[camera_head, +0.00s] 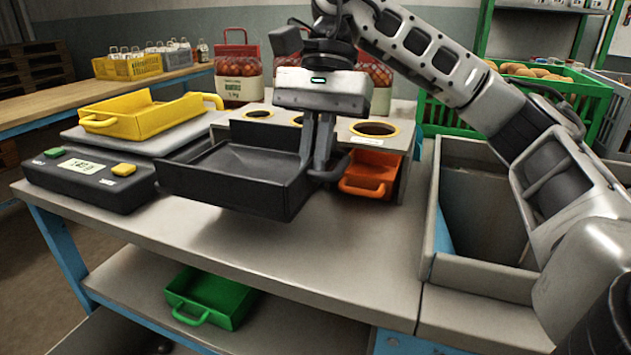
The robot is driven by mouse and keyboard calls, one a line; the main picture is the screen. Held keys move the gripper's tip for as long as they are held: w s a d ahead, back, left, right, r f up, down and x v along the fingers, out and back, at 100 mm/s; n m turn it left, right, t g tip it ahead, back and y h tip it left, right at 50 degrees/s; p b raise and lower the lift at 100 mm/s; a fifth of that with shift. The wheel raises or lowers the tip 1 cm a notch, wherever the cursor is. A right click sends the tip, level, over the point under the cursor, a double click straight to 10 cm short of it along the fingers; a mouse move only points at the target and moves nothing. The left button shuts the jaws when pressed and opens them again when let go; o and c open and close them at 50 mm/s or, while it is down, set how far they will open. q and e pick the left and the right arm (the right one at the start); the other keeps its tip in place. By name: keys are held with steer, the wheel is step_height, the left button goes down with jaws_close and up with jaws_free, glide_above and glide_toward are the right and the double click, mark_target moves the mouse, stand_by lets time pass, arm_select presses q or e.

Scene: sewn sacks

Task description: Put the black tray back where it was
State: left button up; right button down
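The black tray (225,190) is at the middle of the metal table, in front of the scale and the rack with round holes. It looks empty and slightly tilted, its front wall toward me. My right gripper (318,165) comes down from above and is shut on the tray's right end. The tray seems to hang a little above the table top, though its underside is hidden. My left gripper is not in the view.
A yellow tray (135,121) sits on the scale (82,180) at left. An orange tray (368,176) is under the rack (404,141). A green tray (212,299) lies on the lower shelf. A grey bin (480,275) stands at right. The table's front is clear.

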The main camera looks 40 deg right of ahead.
step_height(320, 180, down, 3)
steer(key=shift+d+f, duration=0.15)
steer(key=shift+f+b, duration=0.15)
steer(key=shift+b, duration=0.3)
steer(key=shift+f, duration=0.1)
steer(key=c, duration=1.6)
jaws_free()
